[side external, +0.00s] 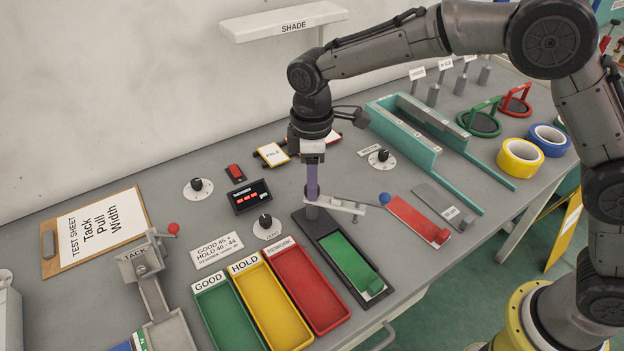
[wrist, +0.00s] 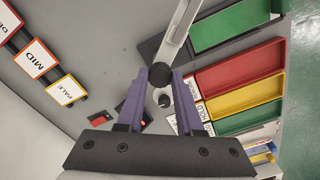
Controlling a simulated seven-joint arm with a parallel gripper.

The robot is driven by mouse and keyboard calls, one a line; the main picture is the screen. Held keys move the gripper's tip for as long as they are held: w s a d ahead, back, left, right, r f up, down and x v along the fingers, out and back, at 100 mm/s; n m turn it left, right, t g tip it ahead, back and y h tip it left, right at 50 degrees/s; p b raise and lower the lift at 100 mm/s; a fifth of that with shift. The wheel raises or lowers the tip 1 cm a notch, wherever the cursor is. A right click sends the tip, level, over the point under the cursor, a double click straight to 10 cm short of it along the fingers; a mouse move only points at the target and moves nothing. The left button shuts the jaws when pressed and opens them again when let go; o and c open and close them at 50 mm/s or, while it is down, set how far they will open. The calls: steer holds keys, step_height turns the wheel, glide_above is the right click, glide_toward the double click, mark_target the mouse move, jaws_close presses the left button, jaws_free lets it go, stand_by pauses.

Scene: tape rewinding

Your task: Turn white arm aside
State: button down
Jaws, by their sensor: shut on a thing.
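The white arm (side external: 343,205) is a flat bar over the dark base of a fixture (side external: 310,225), which carries a green strip (side external: 350,262). A blue ball (side external: 384,198) shows at its right end. In the wrist view the white arm (wrist: 181,32) runs up from a dark round knob (wrist: 160,75) at its near end. My gripper (side external: 312,197) points down at the bar's left end. In the wrist view my gripper (wrist: 161,77) has its purple fingers on either side of the knob, shut on it. The fingertips partly hide that end.
Green (side external: 227,317), yellow (side external: 270,306) and red (side external: 310,292) trays lie in front. A red strip (side external: 418,219) lies right of the blue ball. A teal rail frame (side external: 425,155) stands behind. The zero dial (side external: 266,222) is left of my gripper.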

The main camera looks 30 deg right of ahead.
steer(key=n, duration=0.6)
steer(key=shift+r+n, duration=0.15)
steer(key=shift+n, duration=0.15)
steer(key=n, duration=0.5)
steer(key=shift+n, duration=0.3)
steer(key=c, duration=0.5)
jaws_free()
steer(key=shift+c, duration=0.2)
step_height(320, 180, up, 14)
